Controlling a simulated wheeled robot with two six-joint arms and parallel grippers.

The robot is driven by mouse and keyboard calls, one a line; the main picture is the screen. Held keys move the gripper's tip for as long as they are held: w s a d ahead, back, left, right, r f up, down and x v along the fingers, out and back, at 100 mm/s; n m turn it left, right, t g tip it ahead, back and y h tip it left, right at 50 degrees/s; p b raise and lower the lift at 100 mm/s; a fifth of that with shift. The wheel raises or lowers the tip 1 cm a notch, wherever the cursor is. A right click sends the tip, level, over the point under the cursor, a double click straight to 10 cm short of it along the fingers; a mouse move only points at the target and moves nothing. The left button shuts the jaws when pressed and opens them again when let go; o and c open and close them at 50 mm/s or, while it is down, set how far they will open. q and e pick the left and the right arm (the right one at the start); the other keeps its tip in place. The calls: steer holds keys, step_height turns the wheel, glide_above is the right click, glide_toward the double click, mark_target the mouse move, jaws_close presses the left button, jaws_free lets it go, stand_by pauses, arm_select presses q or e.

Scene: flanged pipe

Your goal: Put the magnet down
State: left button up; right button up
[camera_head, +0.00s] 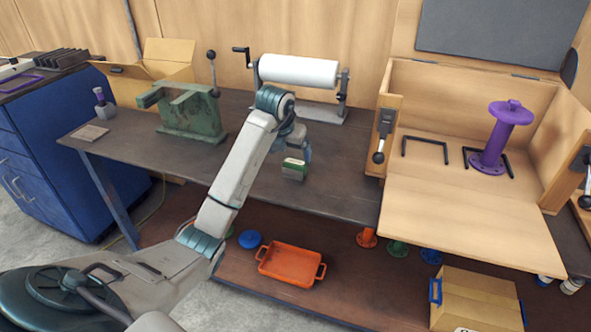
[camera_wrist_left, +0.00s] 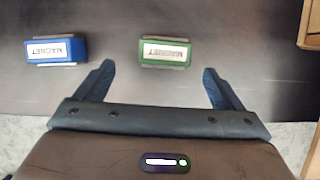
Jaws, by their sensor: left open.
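A green block magnet (camera_head: 293,169) with a white label lies on the dark workbench under my left wrist in the head view. In the left wrist view the green magnet (camera_wrist_left: 165,53) shows its MAGNET label, just ahead of the gap between the fingertips. A blue magnet (camera_wrist_left: 56,51) lies to its left; in the head view I cannot make it out. My left gripper (camera_wrist_left: 159,72) is open with nothing between its fingers. I cannot tell its height above the bench. My right gripper is not in view.
A green vise (camera_head: 190,112) and a white roll (camera_head: 298,71) stand behind on the workbench (camera_head: 330,190). An open wooden box (camera_head: 470,215) with a purple flanged pipe (camera_head: 500,135) is at right. An orange tray (camera_head: 291,264) sits on the lower shelf.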

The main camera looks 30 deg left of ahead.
mark_target(295, 162)
arm_select(q)
steer(key=shift+x, duration=0.9)
steer(key=x, duration=0.1)
steer(key=p+x, duration=0.1)
steer(key=x, duration=0.1)
steer(key=p+x, duration=0.1)
steer(key=x, duration=0.1)
steer(key=shift+w+d, duration=0.3)
steer(key=c, duration=1.5)
steer(key=shift+o, duration=0.2)
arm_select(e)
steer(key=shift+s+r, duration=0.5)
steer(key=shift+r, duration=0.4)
arm_select(q)
steer(key=shift+r, duration=0.1)
